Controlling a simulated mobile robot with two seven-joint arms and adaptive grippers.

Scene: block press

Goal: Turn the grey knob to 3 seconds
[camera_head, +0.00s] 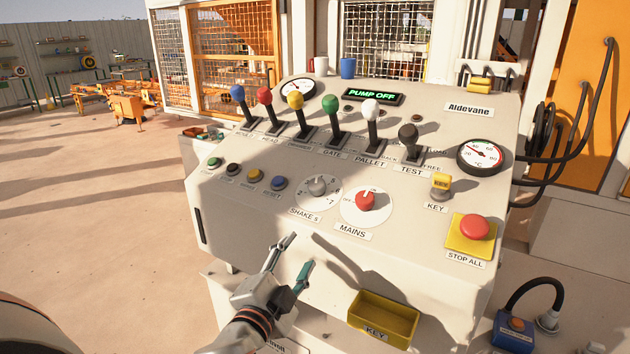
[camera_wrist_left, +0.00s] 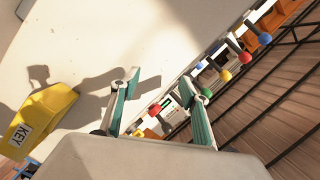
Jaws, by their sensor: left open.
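The grey knob (camera_head: 317,186) sits on a white dial labelled SHAKE s, on the sloped panel in the head view. Its dial numbers are too small for me to read its setting surely. My left gripper (camera_head: 290,252) is open and empty, in front of the console's front face, below and left of the knob and apart from it. In the left wrist view its two fingers (camera_wrist_left: 165,90) are spread with nothing between them. The grey knob cannot be made out there. My right gripper is not in view.
The red MAINS knob (camera_head: 366,200) is just right of the grey knob. Several levers (camera_head: 331,115) stand behind it, and push buttons (camera_head: 255,176) lie left. A red STOP ALL button (camera_head: 474,227) is at right. A yellow KEY tray (camera_head: 384,318) juts from the front.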

